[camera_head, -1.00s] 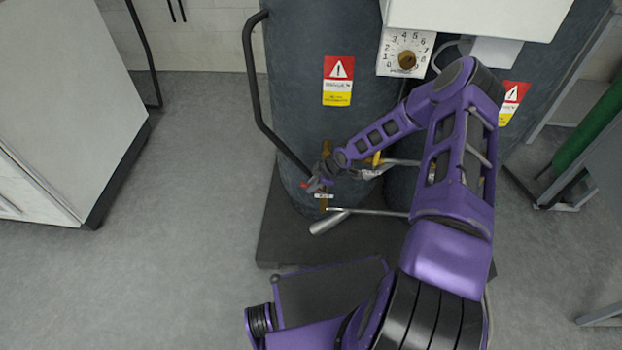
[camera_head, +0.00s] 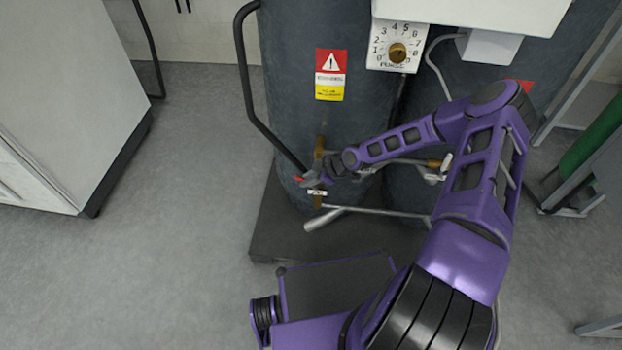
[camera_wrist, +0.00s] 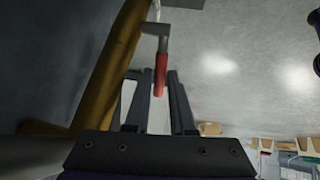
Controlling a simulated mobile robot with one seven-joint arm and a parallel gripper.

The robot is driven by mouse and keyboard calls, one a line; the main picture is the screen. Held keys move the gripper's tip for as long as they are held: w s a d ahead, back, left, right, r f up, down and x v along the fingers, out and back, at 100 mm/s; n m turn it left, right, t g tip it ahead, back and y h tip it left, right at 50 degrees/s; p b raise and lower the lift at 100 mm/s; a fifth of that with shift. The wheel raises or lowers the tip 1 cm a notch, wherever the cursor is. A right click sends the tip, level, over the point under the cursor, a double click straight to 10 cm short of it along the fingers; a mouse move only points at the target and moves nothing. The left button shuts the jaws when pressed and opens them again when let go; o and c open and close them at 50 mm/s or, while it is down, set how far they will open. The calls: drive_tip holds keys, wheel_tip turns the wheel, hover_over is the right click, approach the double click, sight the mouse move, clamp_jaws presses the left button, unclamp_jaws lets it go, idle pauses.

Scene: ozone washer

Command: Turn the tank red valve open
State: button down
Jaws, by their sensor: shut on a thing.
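The red valve handle (camera_wrist: 161,74) shows in the wrist view as a red grip on a grey metal lever, between my two fingers. In the head view only a small red bit of the handle (camera_head: 299,179) shows, low on the front of the dark grey tank (camera_head: 290,90). My gripper (camera_head: 312,180) is at the valve, beside the brass pipe (camera_head: 319,150). In the wrist view my gripper (camera_wrist: 157,82) is shut on the red handle, and the brass pipe (camera_wrist: 105,80) runs along the left. My wrist hides part of the valve in the head view.
A black curved bar (camera_head: 243,80) stands left of the tank. A metal pipe (camera_head: 385,210) with a thick grey end runs just below my gripper. A numbered dial (camera_head: 397,50) is above my forearm. A white cabinet (camera_head: 60,110) is at left, with clear floor (camera_head: 190,180) between.

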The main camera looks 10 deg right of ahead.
idle(0.4)
drive_tip(key=c, duration=0.8)
unclamp_jaws()
drive_tip(key=shift+o, duration=0.2)
drive_tip(key=shift+w, duration=0.1)
